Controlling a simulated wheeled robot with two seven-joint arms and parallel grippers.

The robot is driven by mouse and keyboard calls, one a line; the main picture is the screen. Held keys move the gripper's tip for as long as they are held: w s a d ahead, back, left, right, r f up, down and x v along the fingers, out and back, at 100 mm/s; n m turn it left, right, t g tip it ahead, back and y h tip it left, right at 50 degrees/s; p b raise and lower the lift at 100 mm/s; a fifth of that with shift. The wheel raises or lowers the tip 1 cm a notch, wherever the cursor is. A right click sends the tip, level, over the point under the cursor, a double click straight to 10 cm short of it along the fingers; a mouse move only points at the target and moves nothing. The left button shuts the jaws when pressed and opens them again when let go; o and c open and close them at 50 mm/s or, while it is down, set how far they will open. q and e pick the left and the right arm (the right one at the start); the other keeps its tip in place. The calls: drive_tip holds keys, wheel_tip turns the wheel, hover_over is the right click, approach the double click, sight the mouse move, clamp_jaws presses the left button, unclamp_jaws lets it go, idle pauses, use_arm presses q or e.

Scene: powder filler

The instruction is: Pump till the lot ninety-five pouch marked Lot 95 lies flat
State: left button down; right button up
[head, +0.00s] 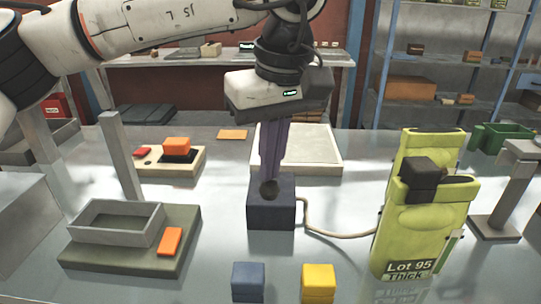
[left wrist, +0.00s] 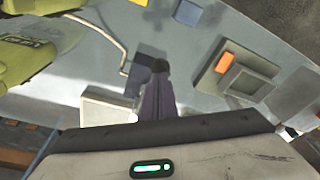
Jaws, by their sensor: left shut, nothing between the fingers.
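The lot ninety-five pouch (head: 420,240) is yellow-green, with a dark label reading "Lot 95 Thick", and stands at the right in the head view. It also shows at the upper left of the left wrist view (left wrist: 28,62). A dark pump block (head: 271,212) stands mid-table, with a pale hose (head: 335,233) running from it to the pouch. My left gripper (head: 269,188) is shut and empty, pointing down with its fingertips at the top of the pump block. Whether the tips touch or press the block's top, I cannot tell. My right gripper is not in view.
Blue (head: 248,280) and yellow (head: 318,282) blocks stand at the front edge. A pale flat tray (head: 325,152) lies behind the pump. A grey post stand (head: 497,228) is at right.

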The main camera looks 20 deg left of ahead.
use_arm(q)
drive_tip(key=shift+r+p, duration=0.4)
drive_tip(key=shift+r, duration=0.05)
drive_tip(key=shift+r+p, duration=0.3)
drive_tip(key=shift+r, duration=0.05)
drive_tip(key=shift+w+r+p, duration=0.1)
drive_tip(key=shift+r+p, duration=0.45)
idle(0.6)
drive_tip(key=a+p+v, duration=0.1)
drive_tip(key=p+v, duration=0.4)
drive_tip(key=v, duration=0.1)
drive_tip(key=shift+w+p, duration=0.3)
drive_tip(key=shift+w, duration=0.1)
idle(0.4)
